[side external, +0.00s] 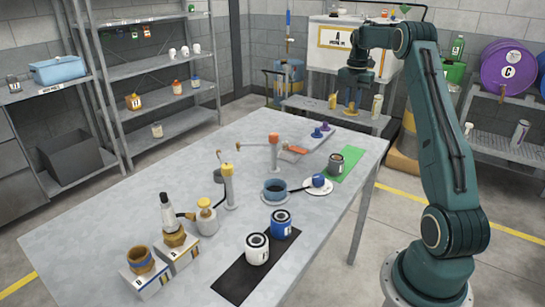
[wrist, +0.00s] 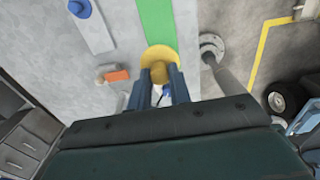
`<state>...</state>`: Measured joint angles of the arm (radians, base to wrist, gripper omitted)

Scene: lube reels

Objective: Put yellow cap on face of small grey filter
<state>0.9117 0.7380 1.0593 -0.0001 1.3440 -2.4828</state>
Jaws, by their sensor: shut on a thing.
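My gripper (wrist: 160,85) is shut on the stem of a yellow cap (wrist: 158,53), whose round disc faces away from the wrist camera beyond the fingertips. In the side view my gripper (side external: 352,97) hangs high above the far right end of the table, with a small yellow patch at its tips. A grey can with a pale label (side external: 336,163), apparently the small grey filter, stands upright on a green mat (side external: 348,166). My gripper is well above it and apart from it. In the wrist view the green mat (wrist: 157,18) shows beyond the cap; the can is hidden.
An orange-handled tool (side external: 294,149) and a grey board (side external: 322,138) lie behind. Blue (side external: 281,222) and white cans (side external: 257,249) stand on a black mat.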

